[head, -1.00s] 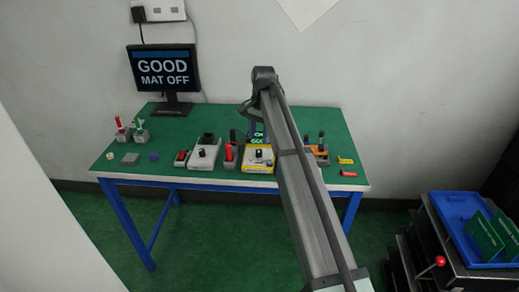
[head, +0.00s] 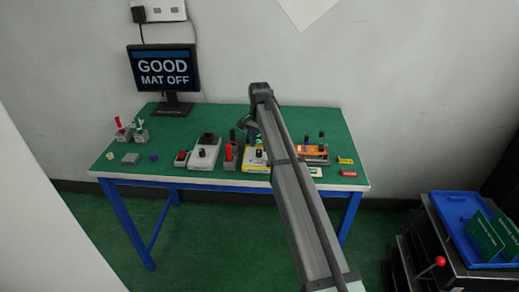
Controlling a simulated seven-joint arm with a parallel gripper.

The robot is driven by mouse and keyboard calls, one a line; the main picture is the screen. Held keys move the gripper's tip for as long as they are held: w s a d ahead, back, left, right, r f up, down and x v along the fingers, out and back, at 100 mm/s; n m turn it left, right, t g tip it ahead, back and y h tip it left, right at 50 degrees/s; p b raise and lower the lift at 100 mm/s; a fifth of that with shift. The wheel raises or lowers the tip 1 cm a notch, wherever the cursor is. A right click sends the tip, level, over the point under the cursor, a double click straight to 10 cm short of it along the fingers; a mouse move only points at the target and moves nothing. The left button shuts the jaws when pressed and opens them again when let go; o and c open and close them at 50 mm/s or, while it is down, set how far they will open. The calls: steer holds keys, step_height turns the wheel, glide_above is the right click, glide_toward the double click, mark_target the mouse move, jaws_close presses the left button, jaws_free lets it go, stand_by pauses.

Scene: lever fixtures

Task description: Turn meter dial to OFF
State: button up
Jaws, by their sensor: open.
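A yellow-edged meter (head: 249,164) lies among the fixtures at the middle of the green bench, with a small dark dial (head: 259,154) on its face. The dial's pointing direction is too small to read. My arm crosses in front of the meter's right side and hides part of it. My gripper (head: 245,123) hangs at the arm's far end, small and dark, above and behind the meter in the picture. It is open and apart from the dial, with nothing visible in it.
A white box with a dark knob (head: 203,153) and a red-handled lever (head: 230,152) stand left of the meter. An orange fixture (head: 313,151) is to the right.

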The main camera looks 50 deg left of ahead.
mark_target(259, 153)
steer(key=shift+f, duration=1.5)
steer(key=shift+c, duration=0.2)
jaws_close()
